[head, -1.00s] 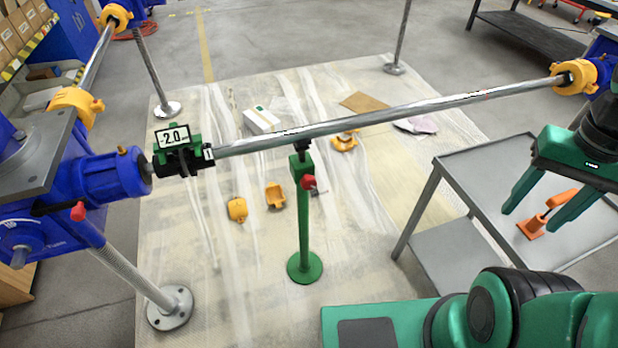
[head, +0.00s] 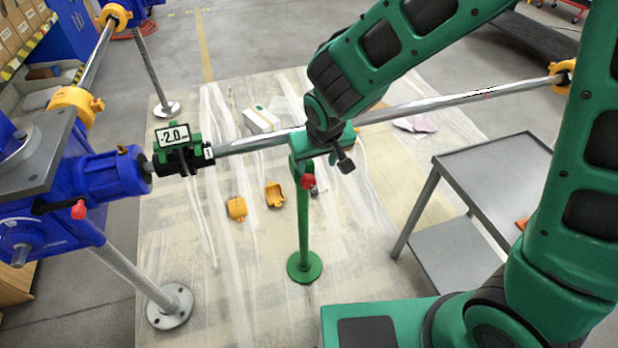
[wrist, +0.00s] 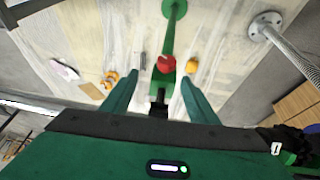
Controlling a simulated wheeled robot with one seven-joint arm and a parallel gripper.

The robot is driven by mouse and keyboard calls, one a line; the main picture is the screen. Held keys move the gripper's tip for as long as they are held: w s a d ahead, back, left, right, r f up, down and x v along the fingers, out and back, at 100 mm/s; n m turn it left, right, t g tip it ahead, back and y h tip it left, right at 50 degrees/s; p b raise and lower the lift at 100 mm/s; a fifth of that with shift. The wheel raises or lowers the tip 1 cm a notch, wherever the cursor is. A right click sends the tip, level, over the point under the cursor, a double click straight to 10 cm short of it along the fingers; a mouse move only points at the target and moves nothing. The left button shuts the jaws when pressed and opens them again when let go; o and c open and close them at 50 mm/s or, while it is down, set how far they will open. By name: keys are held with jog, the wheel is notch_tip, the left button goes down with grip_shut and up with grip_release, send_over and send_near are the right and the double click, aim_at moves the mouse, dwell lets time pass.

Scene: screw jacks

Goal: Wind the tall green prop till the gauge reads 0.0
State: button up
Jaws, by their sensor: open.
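The tall green prop (head: 304,232) stands upright on its round base under the long silver bar. Its red knob (head: 308,181) is near the top. The gauge (head: 173,135) on the bar's left end reads -2.0. My gripper (wrist: 158,88) is open at the prop's top; in the wrist view its two green fingers lie either side of the prop's upper part, with the red knob (wrist: 165,64) just beyond the fingertips. No contact can be made out. In the head view my wrist hides the prop's top and part of the bar.
The silver bar (head: 430,105) runs across from the blue stand (head: 110,175) at left to a yellow clamp (head: 562,76) at right. A grey cart (head: 490,170) stands at right. Yellow clamps (head: 275,194) and a white box (head: 261,121) lie on the floor sheet.

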aim_at(309, 178)
jog(key=x, duration=0.3)
jog(key=a+x, duration=0.1)
jog(key=x, duration=0.7)
jog(key=shift+a+f, duration=0.1)
jog(key=shift+a, duration=0.15)
jog(key=shift+d, duration=0.1)
jog(key=c, duration=1)
